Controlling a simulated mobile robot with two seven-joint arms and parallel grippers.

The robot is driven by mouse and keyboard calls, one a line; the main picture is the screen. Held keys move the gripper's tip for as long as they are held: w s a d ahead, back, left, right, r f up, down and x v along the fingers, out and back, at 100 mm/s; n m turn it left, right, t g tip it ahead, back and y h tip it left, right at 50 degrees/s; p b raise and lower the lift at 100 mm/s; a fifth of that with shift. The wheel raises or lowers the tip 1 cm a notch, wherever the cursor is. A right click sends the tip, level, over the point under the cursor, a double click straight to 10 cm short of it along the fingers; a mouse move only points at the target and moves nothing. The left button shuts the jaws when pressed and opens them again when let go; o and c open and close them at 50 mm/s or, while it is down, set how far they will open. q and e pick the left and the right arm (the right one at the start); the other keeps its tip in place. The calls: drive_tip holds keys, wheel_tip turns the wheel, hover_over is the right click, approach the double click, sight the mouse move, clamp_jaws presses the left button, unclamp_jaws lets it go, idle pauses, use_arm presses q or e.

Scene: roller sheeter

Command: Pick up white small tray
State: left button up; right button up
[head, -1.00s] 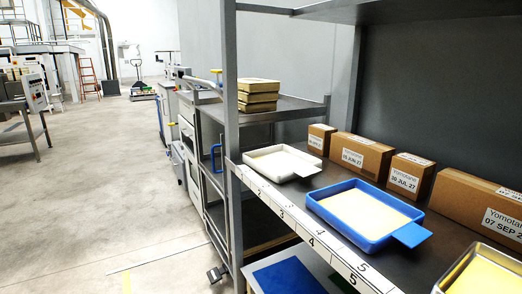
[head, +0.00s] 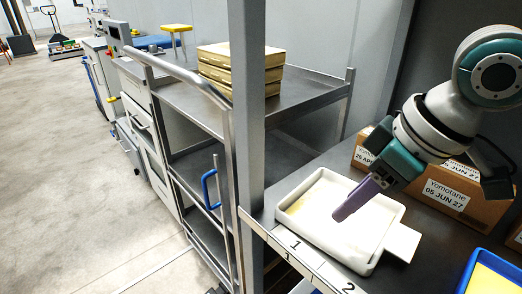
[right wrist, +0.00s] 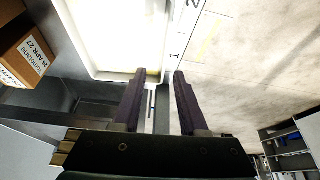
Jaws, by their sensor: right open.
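The white small tray (head: 322,246) sits on the grey shelf of the rack, with its flat tab toward the right and a pale sheet inside. In the right wrist view the tray (right wrist: 92,64) fills the upper left. My right gripper (head: 343,214) comes in from the right with purple fingers pointing down over the tray. In the right wrist view the gripper (right wrist: 160,74) is open, with nothing between its fingers, and the tray's edge lies just beyond the fingertips. Whether the fingers touch the tray, I cannot tell. My left gripper is not in view.
Brown cartons (head: 448,192) stand behind the tray. A blue tray (head: 470,268) is at the lower right. A grey rack post (head: 247,130) rises left of the white tray. A trolley with stacked golden trays (head: 240,72) stands beyond it. Open floor lies left.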

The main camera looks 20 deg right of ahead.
sight(325, 239)
drive_tip(key=x, duration=0.3)
drive_tip(key=shift+s+f+b, duration=0.3)
drive_tip(key=shift+f, duration=0.1)
drive_tip(key=x, duration=0.3)
drive_tip(key=b+x, duration=0.1)
drive_tip(key=shift+s+a+f, duration=0.3)
drive_tip(key=shift+w+f, duration=0.15)
drive_tip(key=shift+f, duration=0.1)
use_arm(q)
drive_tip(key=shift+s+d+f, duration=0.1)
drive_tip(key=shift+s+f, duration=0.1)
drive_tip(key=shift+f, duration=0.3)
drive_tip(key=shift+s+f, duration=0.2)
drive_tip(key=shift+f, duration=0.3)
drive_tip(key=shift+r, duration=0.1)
use_arm(e)
drive_tip(key=shift+f, duration=0.3)
clamp_jaws()
drive_tip(key=shift+w, duration=0.1)
